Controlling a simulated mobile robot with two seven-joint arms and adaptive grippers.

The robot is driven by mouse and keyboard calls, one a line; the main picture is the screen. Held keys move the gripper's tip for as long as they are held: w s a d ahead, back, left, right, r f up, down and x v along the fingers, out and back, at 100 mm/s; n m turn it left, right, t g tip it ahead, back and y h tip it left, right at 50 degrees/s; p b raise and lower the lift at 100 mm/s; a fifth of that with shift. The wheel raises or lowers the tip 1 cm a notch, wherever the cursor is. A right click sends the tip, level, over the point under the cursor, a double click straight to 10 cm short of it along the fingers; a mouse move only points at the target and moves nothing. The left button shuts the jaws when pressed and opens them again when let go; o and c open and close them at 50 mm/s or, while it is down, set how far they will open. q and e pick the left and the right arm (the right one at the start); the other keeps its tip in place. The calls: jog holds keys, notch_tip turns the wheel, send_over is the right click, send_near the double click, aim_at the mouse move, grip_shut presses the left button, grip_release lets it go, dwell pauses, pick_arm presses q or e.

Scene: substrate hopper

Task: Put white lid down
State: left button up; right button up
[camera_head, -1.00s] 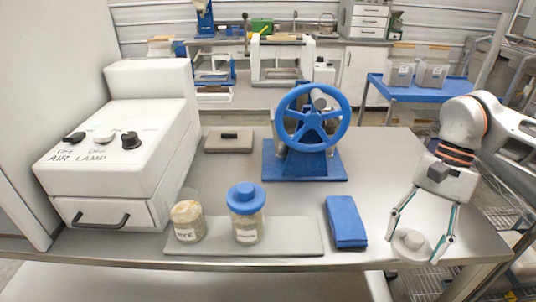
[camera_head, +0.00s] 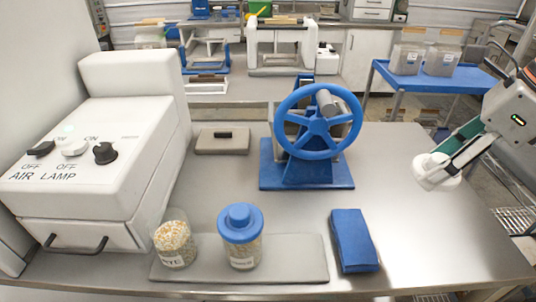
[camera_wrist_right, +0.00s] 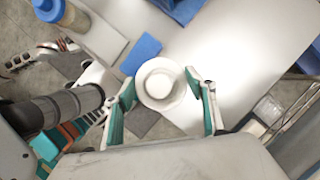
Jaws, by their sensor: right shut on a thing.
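The white lid (camera_head: 426,164) is round with a raised knob and shows near the steel bench's right edge in the head view. My right gripper (camera_head: 443,170) is shut on it. In the right wrist view the lid (camera_wrist_right: 160,84) lies between the two fingers of the gripper (camera_wrist_right: 163,90), its knob facing the camera. Its height over the bench is hard to tell. An uncovered jar of grain (camera_head: 174,243) stands at the front left on a grey mat (camera_head: 300,262). A jar with a blue lid (camera_head: 240,240) stands beside it. My left gripper is not in view.
A folded blue cloth (camera_head: 353,240) lies right of the mat. A blue handwheel device (camera_head: 312,165) stands mid-bench, with a grey block (camera_head: 222,147) to its left. A white cabinet (camera_head: 95,160) fills the left. The bench (camera_head: 425,235) is bare at the front right.

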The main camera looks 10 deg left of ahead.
jog(key=shift+r, duration=0.15)
jog(key=shift+f, duration=0.3)
jog(key=b, duration=0.2)
send_over(390, 237)
jog(key=d, duration=0.1)
jog(key=f, duration=0.9)
jog(key=s+f, duration=0.1)
jog(key=f, duration=0.4)
jog(key=shift+d+f, duration=0.1)
jog(key=shift+f, duration=0.8)
notch_tip(390, 237, down, 4)
jog(key=shift+r+b, duration=0.25)
jog(key=shift+b, duration=0.05)
jog(key=shift+w+f, duration=0.1)
jog(key=shift+f, duration=0.05)
